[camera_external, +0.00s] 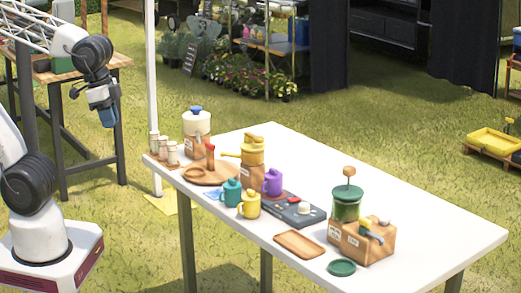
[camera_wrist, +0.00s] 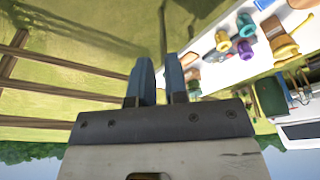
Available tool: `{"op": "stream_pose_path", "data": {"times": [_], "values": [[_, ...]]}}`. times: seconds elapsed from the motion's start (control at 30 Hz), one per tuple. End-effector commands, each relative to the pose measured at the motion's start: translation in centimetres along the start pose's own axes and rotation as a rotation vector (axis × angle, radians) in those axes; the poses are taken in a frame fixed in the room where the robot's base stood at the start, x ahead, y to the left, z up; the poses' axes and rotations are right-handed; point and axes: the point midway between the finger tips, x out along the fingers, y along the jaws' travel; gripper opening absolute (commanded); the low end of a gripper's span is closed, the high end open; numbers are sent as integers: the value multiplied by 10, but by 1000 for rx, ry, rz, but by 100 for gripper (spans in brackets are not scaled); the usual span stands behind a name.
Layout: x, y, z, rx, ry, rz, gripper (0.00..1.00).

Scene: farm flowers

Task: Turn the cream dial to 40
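The cream dial (camera_external: 304,208) is a small round knob on top of a dark grey flat device (camera_external: 285,211), near its right end. The device lies on the white table, behind the brown tray and right of the mugs. The number the dial points to is too small to read. My gripper (camera_external: 108,118) hangs in the air left of the table, far from the dial. In the wrist view, its two blue-grey fingers (camera_wrist: 161,72) stand apart with grass showing between them, and nothing is held.
Purple (camera_external: 272,182), teal (camera_external: 231,193) and yellow (camera_external: 249,204) mugs stand close left of the device. A wooden tray (camera_external: 300,244) lies in front. The table's far right is clear.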

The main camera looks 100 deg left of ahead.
Motion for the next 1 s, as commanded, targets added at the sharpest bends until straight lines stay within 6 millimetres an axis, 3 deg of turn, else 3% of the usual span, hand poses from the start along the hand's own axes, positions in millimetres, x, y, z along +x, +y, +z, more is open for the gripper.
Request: {"op": "stream_pose_path", "data": {"times": [0.03,0.3,0.67,1.0], "values": [[0,0,-1,1,-1,0,21],[2,-4,-22,33,-11,-3,61],[12,-18,-88,142,-42,-6,61],[33,-38,-153,254,-74,-5,61]]}}
